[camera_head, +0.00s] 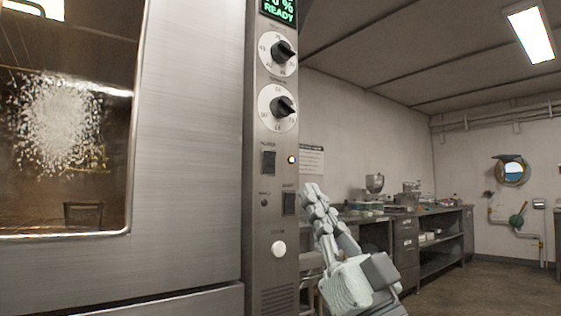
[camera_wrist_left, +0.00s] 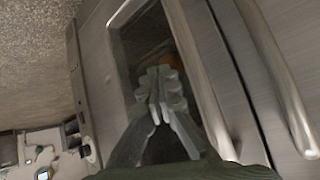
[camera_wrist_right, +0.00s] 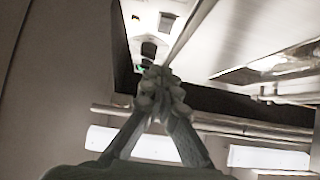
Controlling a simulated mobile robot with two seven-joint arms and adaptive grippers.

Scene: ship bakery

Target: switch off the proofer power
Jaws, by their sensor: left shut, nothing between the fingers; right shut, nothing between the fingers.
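The proofer (camera_head: 195,130) fills the left of the head view, with a narrow control panel (camera_head: 262,225) on its right edge. The panel has a green READY display (camera_head: 279,10), two black dials and, below them, a dark rocker switch (camera_head: 268,162) with a lit lamp (camera_head: 292,160) to its right. A second dark rocker (camera_head: 289,203) sits lower right, and a round white button (camera_head: 278,249) below. Labels are too small to read surely. My right gripper (camera_head: 310,190) is shut and empty, just right of the lower rocker; contact cannot be told. My left gripper (camera_wrist_left: 160,80) is shut and empty.
A glass door window (camera_head: 65,130) is at the far left. Metal counters (camera_head: 405,245) with kitchen items run along the back wall, right of my right arm. A porthole (camera_head: 513,171) is on the far wall. Open floor (camera_head: 480,290) lies at the lower right.

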